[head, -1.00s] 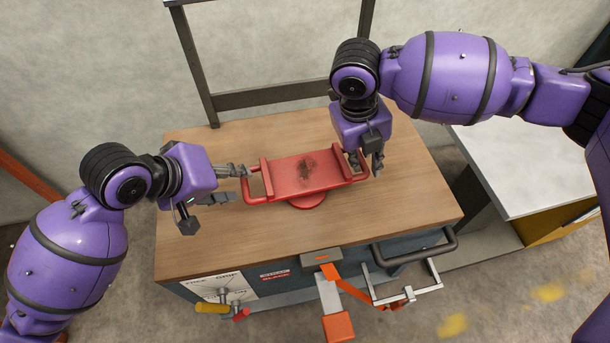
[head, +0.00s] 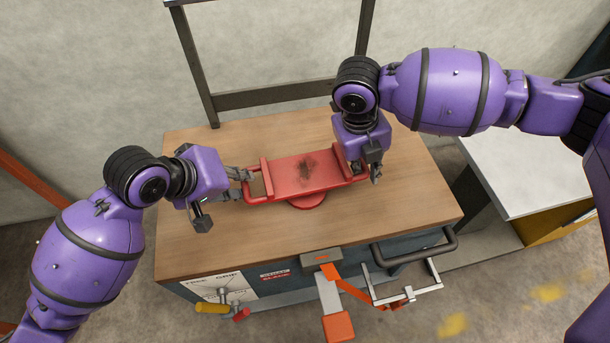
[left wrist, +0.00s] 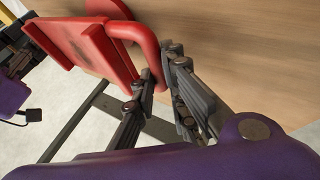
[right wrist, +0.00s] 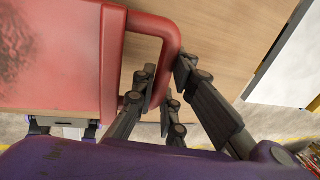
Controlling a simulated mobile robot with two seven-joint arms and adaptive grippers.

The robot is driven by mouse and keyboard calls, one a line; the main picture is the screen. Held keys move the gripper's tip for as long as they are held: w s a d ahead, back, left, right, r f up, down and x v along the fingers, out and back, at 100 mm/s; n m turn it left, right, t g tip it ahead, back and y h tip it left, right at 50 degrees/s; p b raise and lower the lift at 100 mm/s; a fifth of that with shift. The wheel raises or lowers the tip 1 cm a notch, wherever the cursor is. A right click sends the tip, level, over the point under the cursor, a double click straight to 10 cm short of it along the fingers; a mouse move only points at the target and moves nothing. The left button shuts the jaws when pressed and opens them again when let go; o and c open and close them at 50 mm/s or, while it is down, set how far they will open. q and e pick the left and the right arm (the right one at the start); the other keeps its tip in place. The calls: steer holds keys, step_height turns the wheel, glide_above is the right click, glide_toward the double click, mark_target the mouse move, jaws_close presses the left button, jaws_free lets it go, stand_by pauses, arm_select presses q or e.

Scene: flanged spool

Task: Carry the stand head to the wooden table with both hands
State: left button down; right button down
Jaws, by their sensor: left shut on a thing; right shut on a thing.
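The red stand head (head: 290,178) is a tray-like cradle with raised end walls, a loop handle at each end and a dark scuffed patch. It sits on a round red base over the wooden table (head: 230,235). My left gripper (head: 245,182) is shut on the left handle; that handle shows between its fingers in the left wrist view (left wrist: 152,58). My right gripper (head: 366,172) is shut on the right handle, which also shows in the right wrist view (right wrist: 172,45). The head view cannot tell whether the base touches the tabletop.
The table front carries a grey handle (head: 415,250), an orange-and-grey lever (head: 330,295) and a yellow-and-red knob set (head: 222,307). A dark frame (head: 270,97) stands behind. A white-topped cabinet (head: 520,165) is at the right. The tabletop around the stand head is clear.

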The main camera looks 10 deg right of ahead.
arm_select(q)
steer(key=shift+d+r, duration=0.1)
steer(key=shift+r, duration=0.1)
arm_select(e)
steer(key=shift+w+r, duration=0.1)
steer(key=shift+r, duration=0.1)
